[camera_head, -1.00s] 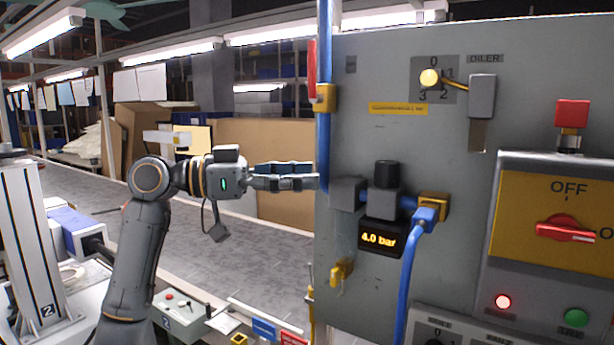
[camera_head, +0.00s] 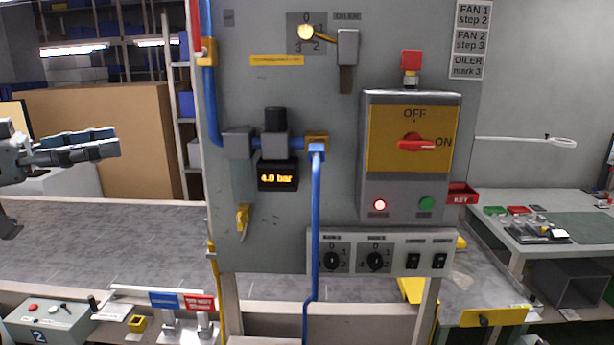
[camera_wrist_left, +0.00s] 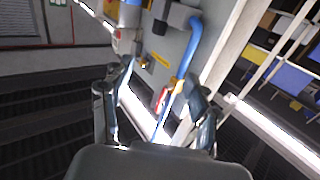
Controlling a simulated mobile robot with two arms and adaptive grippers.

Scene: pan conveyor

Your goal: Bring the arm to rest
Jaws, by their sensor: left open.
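My left gripper (camera_head: 118,143) is at the left edge of the head view, in front of a brown board and left of the grey control panel (camera_head: 300,215). It is empty, with a clear gap between its fingertips and the panel's edge. Most of my left arm is cut off by the frame. In the left wrist view the two fingers (camera_wrist_left: 160,100) are spread apart with nothing held between them. Beyond them are part of a grey panel and a blue pipe (camera_wrist_left: 190,50). My right gripper is not seen.
The panel carries a blue hose (camera_head: 315,230), a display (camera_head: 277,177) reading 4.0 bar and a switch box (camera_head: 412,180) with its red handle toward ON. A control box (camera_head: 45,322) stands low left. A workbench (camera_head: 540,240) is at the right. Space over the conveyor (camera_head: 110,245) looks free.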

